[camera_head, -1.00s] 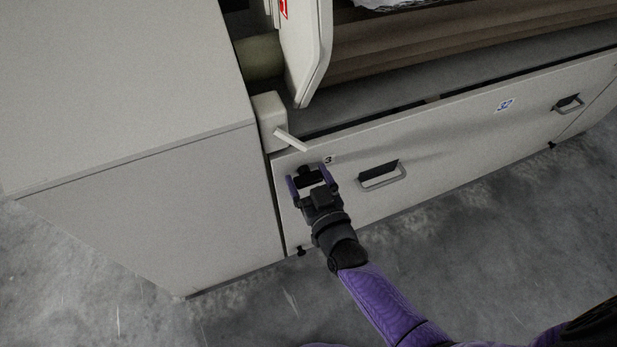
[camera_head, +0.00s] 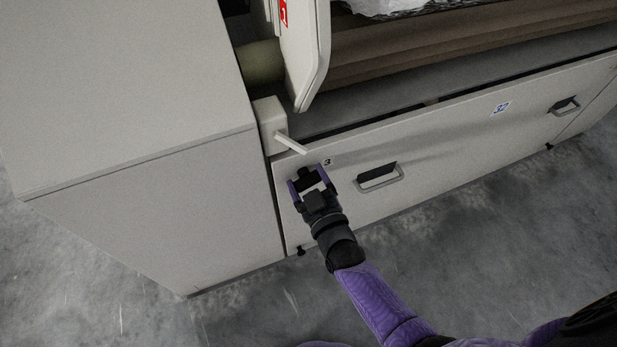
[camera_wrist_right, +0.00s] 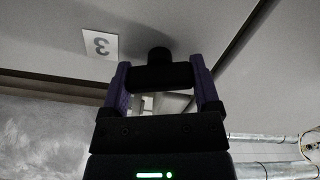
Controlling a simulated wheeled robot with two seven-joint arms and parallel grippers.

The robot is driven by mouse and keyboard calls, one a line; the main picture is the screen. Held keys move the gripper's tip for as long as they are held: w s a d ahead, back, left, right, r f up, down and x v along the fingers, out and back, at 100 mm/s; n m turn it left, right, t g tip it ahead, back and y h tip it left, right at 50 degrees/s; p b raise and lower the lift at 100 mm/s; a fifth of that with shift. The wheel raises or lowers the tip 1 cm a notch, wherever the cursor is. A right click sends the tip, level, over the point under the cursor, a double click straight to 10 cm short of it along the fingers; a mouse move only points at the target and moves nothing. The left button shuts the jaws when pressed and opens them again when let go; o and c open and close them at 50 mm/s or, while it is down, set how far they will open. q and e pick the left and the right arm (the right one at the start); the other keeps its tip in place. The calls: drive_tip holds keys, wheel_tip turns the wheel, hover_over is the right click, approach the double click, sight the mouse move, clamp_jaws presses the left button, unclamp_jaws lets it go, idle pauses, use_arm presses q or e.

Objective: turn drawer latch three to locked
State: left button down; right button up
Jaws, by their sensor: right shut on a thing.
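Drawer latch three is a small black handle (camera_head: 308,178) on the pale drawer front, just below a label with the number 3 (camera_head: 327,161). My right gripper (camera_head: 308,182) reaches it from below and is shut on it, one purple finger on each side. In the right wrist view the dark latch bar (camera_wrist_right: 159,76) lies crosswise between the fingertips, with its round black hub against the panel. The label (camera_wrist_right: 100,43) shows upside down beside it. The fingers partly hide the latch. My left gripper is not in view.
The drawer front (camera_head: 440,150) has a grey pull handle (camera_head: 380,178) to the right of the latch and another (camera_head: 564,106) farther right. A pale lever (camera_head: 291,143) sticks out just above the latch. A large pale cabinet (camera_head: 140,200) stands on the left. Concrete floor lies in front.

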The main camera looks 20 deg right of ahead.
drive_tip(key=n, duration=0.3)
drive_tip(key=shift+n+p, duration=0.3)
drive_tip(key=shift+n, duration=0.1)
drive_tip(key=n, duration=0.3)
drive_tip(key=shift+f+n, duration=0.1)
drive_tip(key=shift+n, duration=3.6)
